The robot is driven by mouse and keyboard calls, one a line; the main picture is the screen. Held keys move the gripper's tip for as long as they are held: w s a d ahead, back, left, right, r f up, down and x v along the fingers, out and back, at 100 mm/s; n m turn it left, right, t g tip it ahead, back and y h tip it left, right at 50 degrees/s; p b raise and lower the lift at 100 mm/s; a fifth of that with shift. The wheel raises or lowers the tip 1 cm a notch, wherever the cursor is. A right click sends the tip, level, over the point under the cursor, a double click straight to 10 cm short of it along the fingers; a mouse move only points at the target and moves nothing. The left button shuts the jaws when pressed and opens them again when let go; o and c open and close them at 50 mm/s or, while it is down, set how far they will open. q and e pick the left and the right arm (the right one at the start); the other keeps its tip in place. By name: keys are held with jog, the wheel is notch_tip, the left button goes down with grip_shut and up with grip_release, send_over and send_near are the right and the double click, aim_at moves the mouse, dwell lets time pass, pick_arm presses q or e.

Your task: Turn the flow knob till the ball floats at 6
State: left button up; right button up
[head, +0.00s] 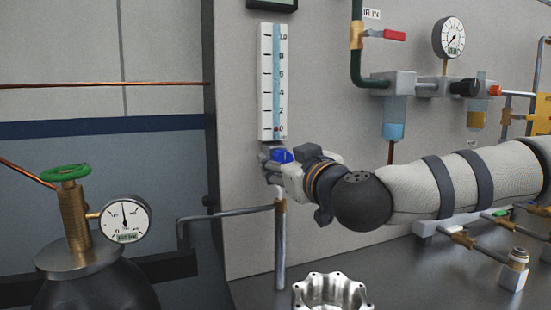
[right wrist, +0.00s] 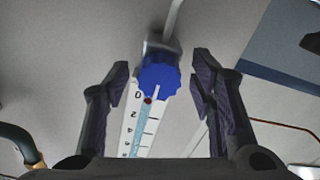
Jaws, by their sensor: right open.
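The flow meter (head: 265,75) is a white upright scale with a pale blue tube on the grey panel. Its small dark red ball (head: 276,129) sits at the bottom of the tube by the 0 mark; the ball also shows in the right wrist view (right wrist: 148,101). The blue ribbed flow knob (head: 283,155) is just below the scale. In the right wrist view the knob (right wrist: 158,76) lies between my spread fingers, with a gap on each side. My right gripper (head: 272,163) is open around the knob and holds nothing. My left gripper is out of view.
A pipe (head: 280,240) runs below the knob. A pressure gauge (head: 449,38) and a valve with a red handle (head: 394,35) are at upper right. A gas cylinder with a green handwheel (head: 66,172) stands at left. A metal housing (head: 331,291) sits at the bottom.

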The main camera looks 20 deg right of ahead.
jog(key=shift+s+r, duration=0.1)
jog(key=shift+s, duration=0.2)
jog(key=c, duration=1.1)
jog(key=shift+c, duration=0.2)
jog(key=shift+m, duration=0.3)
